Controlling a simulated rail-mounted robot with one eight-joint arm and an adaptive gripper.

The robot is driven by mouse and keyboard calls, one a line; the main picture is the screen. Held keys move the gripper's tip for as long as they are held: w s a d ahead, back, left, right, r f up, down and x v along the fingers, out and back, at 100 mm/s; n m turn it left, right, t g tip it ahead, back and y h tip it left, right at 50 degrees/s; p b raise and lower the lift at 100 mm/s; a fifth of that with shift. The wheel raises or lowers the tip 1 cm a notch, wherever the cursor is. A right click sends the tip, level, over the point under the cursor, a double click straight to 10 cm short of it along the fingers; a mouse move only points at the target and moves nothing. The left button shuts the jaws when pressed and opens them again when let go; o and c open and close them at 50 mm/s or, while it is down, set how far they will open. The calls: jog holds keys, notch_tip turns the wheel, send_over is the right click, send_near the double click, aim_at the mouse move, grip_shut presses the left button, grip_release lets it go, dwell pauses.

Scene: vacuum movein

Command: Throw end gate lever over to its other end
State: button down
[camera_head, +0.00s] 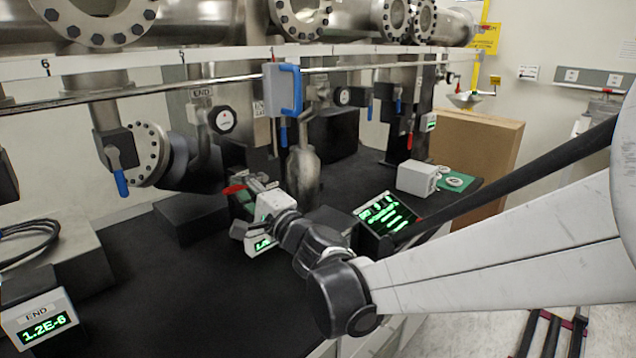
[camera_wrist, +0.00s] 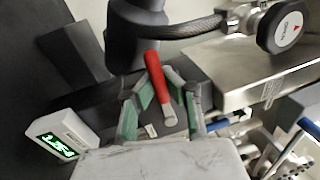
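A red-handled lever (camera_wrist: 158,82) lies between the fingers of my gripper (camera_wrist: 161,98) in the wrist view. Its red grip points up in the picture, and its grey pivot end is nearer the palm. The fingers, with green inner pads, stand apart on both sides of it, with gaps visible. In the head view the red lever (camera_head: 234,189) shows just left of my gripper (camera_head: 248,202), low over the black bench. I cannot read a label on the red lever itself.
A blue-handled valve (camera_head: 121,182) hangs at left. A blue-handled grey box (camera_head: 283,90) is above my gripper. An END display (camera_head: 45,325) reads 1.2E-6, and another green display (camera_head: 386,215) stands right of my wrist. The black bench (camera_head: 160,285) is clear at front left.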

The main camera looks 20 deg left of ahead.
jog(key=shift+w+r, duration=0.1)
jog(key=shift+r, duration=0.15)
jog(key=c, duration=2)
grip_release()
jog(key=shift+d+r, duration=0.15)
jog(key=shift+c, duration=0.2)
jog(key=o, duration=0.3)
jog(key=v, duration=1.2)
